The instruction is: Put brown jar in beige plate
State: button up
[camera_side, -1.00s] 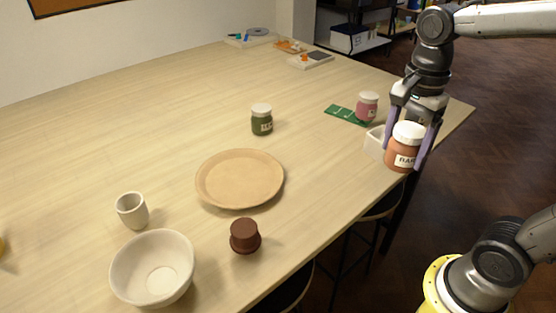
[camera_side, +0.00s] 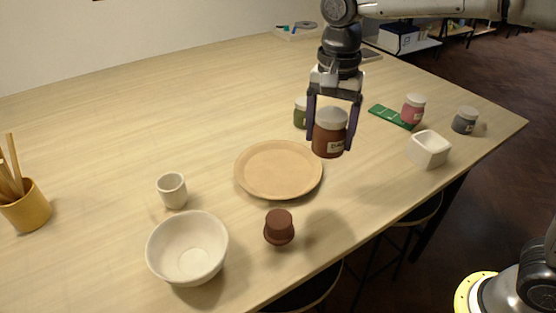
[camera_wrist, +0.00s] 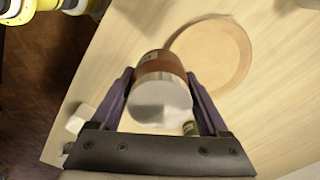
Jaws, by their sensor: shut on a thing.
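The plate is round, shallow and empty. In the wrist view the jar (camera_wrist: 158,66) sits between the fingers of my gripper (camera_wrist: 160,92), lid towards the camera. The plate (camera_wrist: 238,40) lies beyond it to the upper right there, partly hidden by the jar.
A green jar (camera_side: 299,117) stands behind my gripper. A dark brown pot-like piece (camera_side: 279,230), a white bowl (camera_side: 160,254) and a cup (camera_side: 172,192) stand in front of the plate. A white square dish (camera_side: 429,151), pink jar (camera_side: 412,111) and grey jar (camera_side: 465,121) are at right.

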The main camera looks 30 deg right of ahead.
jog(key=w+a+f, duration=0.1)
jog(key=w+f, duration=0.1)
jog(key=w, duration=0.1)
jog(key=w+a+f, duration=0.1)
jog(key=w+f, duration=0.2)
jog(key=w, duration=0.1)
jog(key=w+a+f, duration=0.1)
jog(key=w+f, duration=0.1)
jog(key=w, duration=0.1)
jog(key=shift+w+a+f, duration=0.3)
jog(key=shift+f, duration=0.1)
jog(key=shift+w+f, duration=0.25)
jog(key=shift+f, duration=0.05)
jog(key=shift+w+a+f, duration=0.1)
jog(key=shift+w+f, duration=0.05)
jog(key=shift+f, duration=0.8)
jog(key=shift+w+a+f, duration=0.1)
jog(key=shift+w+f, duration=0.05)
jog(key=shift+f, duration=0.75)
jog(key=shift+f, duration=0.15)
jog(key=o, duration=1.6)
jog(key=shift+f, duration=0.1)
jog(key=shift+c, duration=0.2)
